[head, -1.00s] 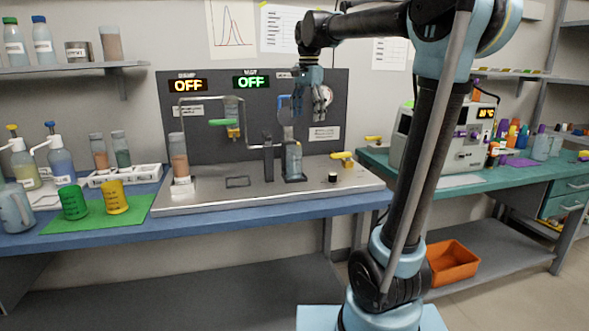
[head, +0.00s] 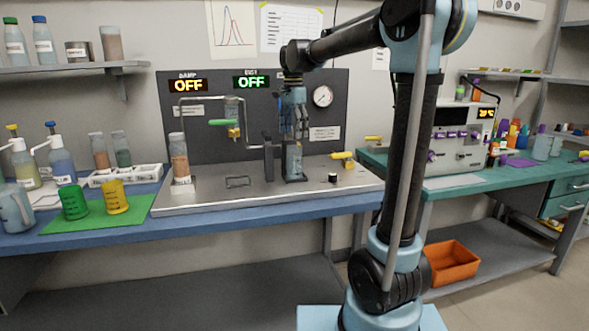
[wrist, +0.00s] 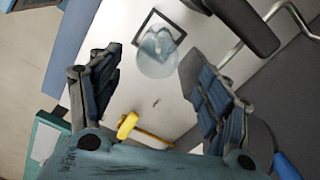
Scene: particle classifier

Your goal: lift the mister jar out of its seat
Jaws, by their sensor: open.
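The mister jar (head: 294,161) is a clear, bluish jar standing upright in a dark seat (head: 294,180) on the steel deck. My gripper (head: 296,133) is open, pointing down just above the jar in the head view. In the wrist view my gripper's (wrist: 148,65) fingers are apart, with the jar between and beyond their tips. I cannot tell whether they touch it.
A dark upright post (head: 268,158) stands close left of the jar. A yellow-handled valve (head: 342,156) and a black knob (head: 333,177) are to its right. A bent pipe with a green-handled valve (head: 222,122) is further left. A dark panel with a gauge (head: 323,96) stands behind.

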